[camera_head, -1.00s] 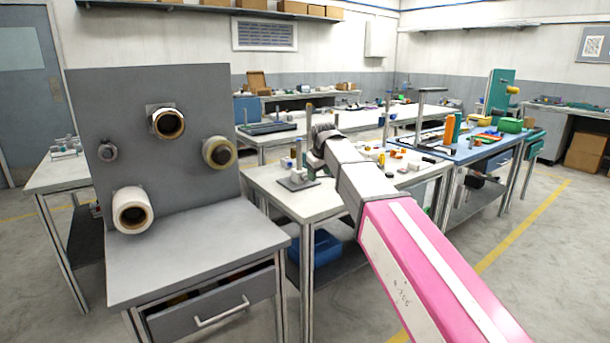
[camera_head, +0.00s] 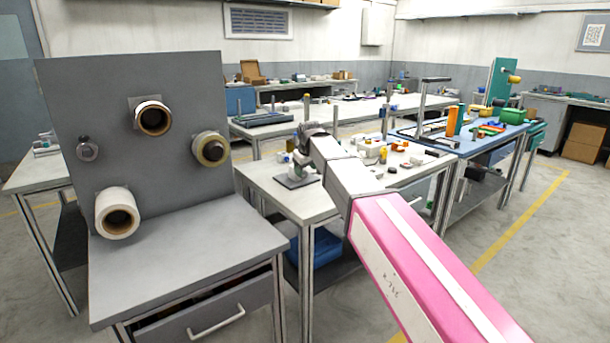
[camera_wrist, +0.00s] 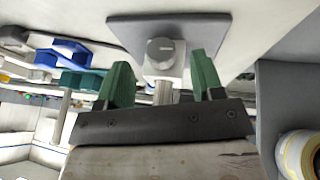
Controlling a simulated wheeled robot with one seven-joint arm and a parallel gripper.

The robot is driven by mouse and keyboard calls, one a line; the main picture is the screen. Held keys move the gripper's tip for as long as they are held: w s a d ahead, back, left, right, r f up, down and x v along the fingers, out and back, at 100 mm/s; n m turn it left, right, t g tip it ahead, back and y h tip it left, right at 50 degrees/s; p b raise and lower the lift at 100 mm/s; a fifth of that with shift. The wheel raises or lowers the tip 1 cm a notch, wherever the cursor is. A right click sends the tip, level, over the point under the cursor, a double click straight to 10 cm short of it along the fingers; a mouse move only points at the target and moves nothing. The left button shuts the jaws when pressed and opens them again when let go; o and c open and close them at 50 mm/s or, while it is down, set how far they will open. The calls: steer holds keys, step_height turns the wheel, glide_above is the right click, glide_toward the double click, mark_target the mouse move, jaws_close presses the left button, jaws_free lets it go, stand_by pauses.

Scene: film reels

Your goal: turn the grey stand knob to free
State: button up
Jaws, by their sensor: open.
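In the wrist view, a round grey knob (camera_wrist: 160,49) sits on a pale block on a metal post, in front of a dark base plate (camera_wrist: 215,28). My gripper (camera_wrist: 160,62) has two green fingers, spread apart, one on each side of the block and post. I see no finger touching the knob; the exact depth is unclear. In the head view, the stand's base plate (camera_head: 297,181) lies on the light table (camera_head: 310,205). My wrist and arm hide most of the stand and my gripper there.
A grey panel (camera_head: 180,80) with tape rolls stands left on a grey cabinet (camera_head: 190,255) with an open drawer. A tape roll (camera_wrist: 298,155) shows at the wrist view's right edge. Small parts and a blue-topped table (camera_head: 460,150) lie right and behind.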

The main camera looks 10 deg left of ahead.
mark_target(305, 175)
steer(key=shift+x, duration=1.75)
steer(key=c, duration=0.9)
steer(key=shift+s+t+h, duration=0.15)
steer(key=shift+t+h, duration=0.25)
steer(key=shift+t, duration=0.1)
steer(key=o, duration=0.9)
steer(key=a+v, duration=0.1)
steer(key=v, duration=0.9)
steer(key=shift+s+d+r, duration=0.25)
steer(key=shift+d+r, duration=0.05)
steer(key=shift+d, duration=0.2)
